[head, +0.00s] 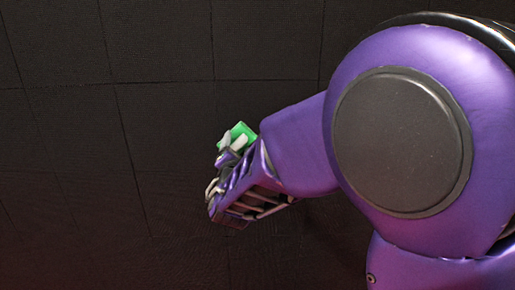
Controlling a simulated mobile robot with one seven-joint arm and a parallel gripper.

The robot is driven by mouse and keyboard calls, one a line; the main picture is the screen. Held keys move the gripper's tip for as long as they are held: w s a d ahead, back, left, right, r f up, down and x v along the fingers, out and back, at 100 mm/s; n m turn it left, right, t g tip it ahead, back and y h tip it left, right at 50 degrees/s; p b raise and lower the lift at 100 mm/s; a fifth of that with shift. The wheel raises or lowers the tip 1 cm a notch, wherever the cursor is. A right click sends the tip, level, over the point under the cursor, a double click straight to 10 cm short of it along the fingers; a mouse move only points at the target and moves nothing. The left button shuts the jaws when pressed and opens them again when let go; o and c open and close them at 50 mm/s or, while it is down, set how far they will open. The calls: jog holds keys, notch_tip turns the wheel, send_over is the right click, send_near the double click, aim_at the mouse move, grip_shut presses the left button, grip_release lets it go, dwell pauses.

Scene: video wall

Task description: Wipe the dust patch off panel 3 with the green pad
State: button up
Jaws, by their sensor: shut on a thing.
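The green pad (241,131) shows as a small bright green piece at the fingers of my gripper (229,150), near the middle of the head view. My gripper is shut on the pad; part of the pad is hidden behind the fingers. The dark video wall (160,60) with thin seams between its panels fills the background. I cannot tell whether the pad touches the wall. No panel number and no dust patch can be made out. My purple arm hides the wall on the right.
The wall to the left of my gripper is clear, with no loose objects in view. A faint reddish tint lies along the lower left.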

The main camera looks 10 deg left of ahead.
aim_at(254, 140)
jog(key=shift+w+d+f+b, duration=0.15)
jog(key=shift+w+d+b, duration=0.05)
jog(key=shift+d+b, duration=0.55)
jog(key=shift+w+d, duration=0.2)
jog(key=shift+d, duration=1.05)
jog(key=shift+s+a+r, duration=0.15)
jog(key=shift+a, duration=0.9)
jog(key=shift+s+a+r, duration=0.1)
jog(key=shift+a, duration=0.95)
jog(key=shift+v, duration=3)
jog(key=shift+s+f, duration=0.1)
